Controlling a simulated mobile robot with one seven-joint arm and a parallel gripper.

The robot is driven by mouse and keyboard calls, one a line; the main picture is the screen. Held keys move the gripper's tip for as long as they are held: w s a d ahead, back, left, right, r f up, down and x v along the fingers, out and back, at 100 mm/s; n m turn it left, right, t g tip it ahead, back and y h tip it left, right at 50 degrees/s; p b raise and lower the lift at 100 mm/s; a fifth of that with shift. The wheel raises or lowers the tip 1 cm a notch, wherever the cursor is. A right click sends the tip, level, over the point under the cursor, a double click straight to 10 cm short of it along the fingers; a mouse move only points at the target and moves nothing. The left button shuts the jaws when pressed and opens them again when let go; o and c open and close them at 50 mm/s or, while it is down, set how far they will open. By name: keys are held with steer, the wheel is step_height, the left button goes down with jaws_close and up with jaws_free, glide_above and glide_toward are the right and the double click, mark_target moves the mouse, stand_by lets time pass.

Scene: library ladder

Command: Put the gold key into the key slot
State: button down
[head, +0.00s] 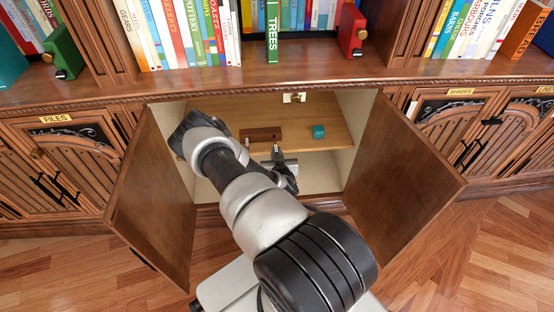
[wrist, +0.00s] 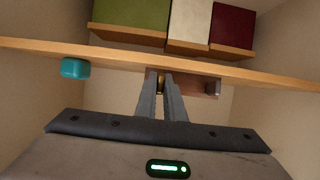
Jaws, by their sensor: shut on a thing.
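My gripper (head: 277,150) is inside the open cabinet, at the front of its wooden shelf. In the wrist view its two fingers (wrist: 161,78) are close together on a small gold piece (wrist: 160,84), which looks like the gold key. Most of it is hidden between the fingers. A dark brown block (head: 260,134) lies on the shelf just beyond the fingertips. In the wrist view the block (wrist: 201,86) is partly behind the fingers and has a small silver peg on it. I cannot make out the key slot clearly, nor whether the gold piece touches the block.
A teal box (head: 319,131) sits on the shelf right of the block. A white plate with a gold piece (head: 294,97) is at the cabinet top. Open doors stand left (head: 152,195) and right (head: 405,165) of my arm. Green, white and red boxes (wrist: 130,12) show beyond the shelf edge.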

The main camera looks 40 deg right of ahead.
mark_target(276, 146)
steer(key=shift+w+d, duration=0.25)
steer(key=shift+w, duration=0.2)
steer(key=shift+w+d+b, duration=0.5)
steer(key=shift+w+b, duration=0.1)
steer(key=shift+w, duration=0.2)
steer(key=shift+w+d+b, duration=0.45)
steer(key=shift+w+b, duration=0.1)
steer(key=shift+w, duration=0.2)
stand_by(1.6)
steer(key=c, duration=1.8)
jaws_free()
steer(key=shift+o, duration=0.2)
steer(key=p+v, duration=0.4)
steer(key=v, duration=1.3)
steer(key=shift+s+p, duration=0.2)
steer(key=shift+p, duration=0.1)
steer(key=shift+r, duration=0.15)
